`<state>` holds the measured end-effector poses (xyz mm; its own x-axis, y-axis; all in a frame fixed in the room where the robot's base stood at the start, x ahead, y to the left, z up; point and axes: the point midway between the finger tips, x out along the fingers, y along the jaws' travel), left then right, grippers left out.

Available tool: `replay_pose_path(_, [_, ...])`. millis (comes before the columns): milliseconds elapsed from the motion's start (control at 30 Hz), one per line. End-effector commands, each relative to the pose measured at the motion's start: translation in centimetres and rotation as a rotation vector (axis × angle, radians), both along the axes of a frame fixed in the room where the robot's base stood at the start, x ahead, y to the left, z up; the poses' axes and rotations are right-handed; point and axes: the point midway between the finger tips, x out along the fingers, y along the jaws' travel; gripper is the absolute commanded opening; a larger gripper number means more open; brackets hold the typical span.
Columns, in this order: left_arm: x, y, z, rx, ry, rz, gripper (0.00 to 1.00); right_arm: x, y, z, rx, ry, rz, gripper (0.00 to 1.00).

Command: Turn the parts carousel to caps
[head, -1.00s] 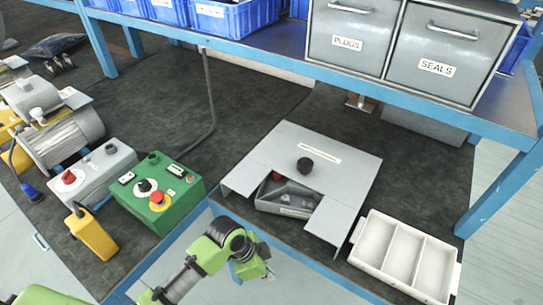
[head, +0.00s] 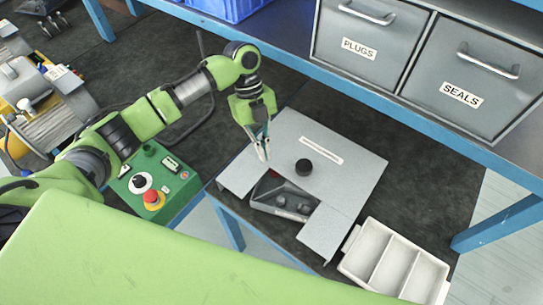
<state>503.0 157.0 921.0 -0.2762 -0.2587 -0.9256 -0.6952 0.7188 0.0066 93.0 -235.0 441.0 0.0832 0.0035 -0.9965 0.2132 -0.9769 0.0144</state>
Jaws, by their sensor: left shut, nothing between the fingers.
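The parts carousel has a square grey cover (head: 345,170) with a black round knob (head: 304,167) and a white label strip (head: 321,150) too small to read. A notch in its front shows a dark grey bin (head: 283,198) with dark rounded parts inside; its front label is unreadable. A bit of red shows at the notch's left corner. My left gripper (head: 264,154) points down over the cover's left part, left of the knob and apart from it. Its fingers are together and empty; I cannot tell whether the tips touch the cover. My right gripper is out of view.
A white three-compartment tray (head: 352,237) stands right of the carousel. A green control box (head: 179,190) with a red button is left, partly behind my arm. Grey drawers marked PLUGS (head: 366,25) and SEALS (head: 480,75) sit on the blue-edged shelf above.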

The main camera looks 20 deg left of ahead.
Motion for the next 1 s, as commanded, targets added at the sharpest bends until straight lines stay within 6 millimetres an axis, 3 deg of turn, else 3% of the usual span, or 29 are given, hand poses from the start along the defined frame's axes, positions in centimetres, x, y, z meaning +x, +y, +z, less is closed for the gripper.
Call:
replay_pose_path(500, [-2.4, -2.2, -7.6, 0.001, 0.002, 0.001, 0.0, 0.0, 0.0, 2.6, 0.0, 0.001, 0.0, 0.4])
replay_pose_path(700, [-2.7, -2.5, -8.7, 0.001, 0.0, 0.001, 0.0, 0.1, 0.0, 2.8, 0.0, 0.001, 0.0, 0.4])
replay_pose_path(1000, [-2.7, -2.5, -8.7, 0.001, 0.0, 0.001, 0.0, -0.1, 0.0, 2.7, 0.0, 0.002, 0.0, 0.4])
